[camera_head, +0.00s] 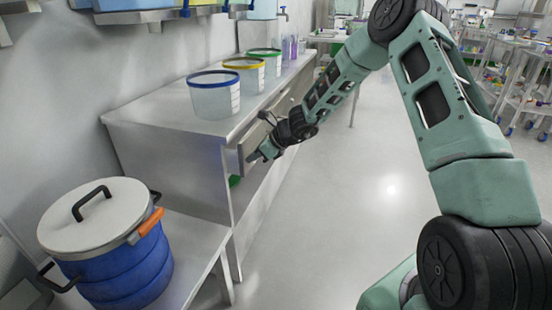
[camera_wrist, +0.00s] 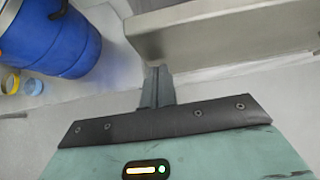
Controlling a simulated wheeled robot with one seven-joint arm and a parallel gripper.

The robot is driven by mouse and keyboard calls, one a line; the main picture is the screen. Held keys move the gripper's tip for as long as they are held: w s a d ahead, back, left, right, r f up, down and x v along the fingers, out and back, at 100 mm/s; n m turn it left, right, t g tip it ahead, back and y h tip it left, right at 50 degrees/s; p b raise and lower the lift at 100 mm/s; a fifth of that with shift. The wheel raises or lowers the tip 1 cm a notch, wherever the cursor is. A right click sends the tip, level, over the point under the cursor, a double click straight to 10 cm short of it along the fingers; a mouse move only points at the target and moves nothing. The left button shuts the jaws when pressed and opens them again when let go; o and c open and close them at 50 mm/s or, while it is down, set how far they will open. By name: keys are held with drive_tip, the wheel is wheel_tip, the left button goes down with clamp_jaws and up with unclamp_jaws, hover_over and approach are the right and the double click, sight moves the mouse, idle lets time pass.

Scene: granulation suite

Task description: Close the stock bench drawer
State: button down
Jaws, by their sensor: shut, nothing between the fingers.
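The stock bench (camera_head: 165,128) is a steel bench along the left wall in the head view. Its drawer (camera_head: 247,147) is under the top on the aisle side, and its front appears to stand out a little from the bench. My gripper (camera_head: 256,157) is shut and empty, at the near end of the drawer front. In the wrist view the shut fingers (camera_wrist: 157,72) point at a grey metal edge (camera_wrist: 210,30) that looks like the drawer front. I cannot tell whether they touch it. My arm hides part of the drawer front.
Clear tubs with blue (camera_head: 214,97), yellow (camera_head: 245,73) and green rims stand on the bench top. A blue drum (camera_head: 120,275) with a pale lid sits on a low stand at the near left. The aisle floor (camera_head: 340,170) is clear. Wire racks (camera_head: 520,75) stand at the far right.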

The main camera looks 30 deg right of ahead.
sight(238, 153)
drive_tip(key=w+a+p, duration=0.1)
drive_tip(key=w+a, duration=0.2)
drive_tip(key=w, duration=0.1)
drive_tip(key=shift+a, duration=0.15)
drive_tip(key=shift+w+a+r, duration=0.1)
